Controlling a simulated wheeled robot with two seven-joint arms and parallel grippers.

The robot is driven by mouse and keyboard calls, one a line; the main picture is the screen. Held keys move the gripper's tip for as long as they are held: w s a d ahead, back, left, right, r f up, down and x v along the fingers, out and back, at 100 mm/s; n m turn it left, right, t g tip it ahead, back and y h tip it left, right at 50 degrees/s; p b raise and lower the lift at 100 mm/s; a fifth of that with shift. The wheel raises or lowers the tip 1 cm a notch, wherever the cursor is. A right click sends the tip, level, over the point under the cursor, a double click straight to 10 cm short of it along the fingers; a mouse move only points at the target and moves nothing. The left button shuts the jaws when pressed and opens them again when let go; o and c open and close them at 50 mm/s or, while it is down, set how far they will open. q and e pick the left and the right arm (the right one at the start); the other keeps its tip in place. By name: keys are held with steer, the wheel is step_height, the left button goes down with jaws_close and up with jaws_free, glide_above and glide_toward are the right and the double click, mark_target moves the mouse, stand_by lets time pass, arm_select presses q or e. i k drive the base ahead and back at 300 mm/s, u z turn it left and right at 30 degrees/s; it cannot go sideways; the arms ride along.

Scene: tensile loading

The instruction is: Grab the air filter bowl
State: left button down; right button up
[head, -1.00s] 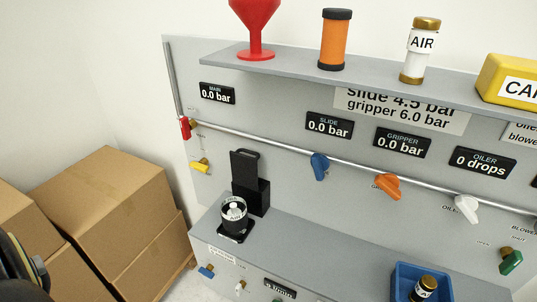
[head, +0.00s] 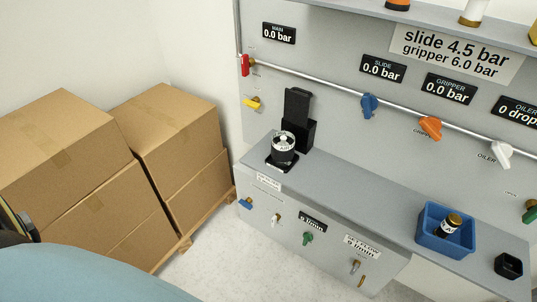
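A short round black-and-white cup (head: 283,147) stands upright on a small black base (head: 281,164) on the panel's lower ledge. It appears to be the air filter bowl; its small label is too blurred to read with certainty. A taller black bracket (head: 297,118) stands right behind it. Neither of my grippers is in view, and nothing is seen touching the cup. Part of my own body or arm fills the lower left corner.
Stacked cardboard boxes (head: 165,125) stand on a pallet left of the panel. A blue bin (head: 430,222) holding a dark bottle (head: 449,226) and a small black cup (head: 508,266) sit on the ledge at right. Valve handles stick out from the panel. Open floor lies in front.

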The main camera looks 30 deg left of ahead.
mark_target(282, 156)
steer(key=u, duration=0.8)
steer(key=i, duration=0.35)
steer(key=u, duration=0.05)
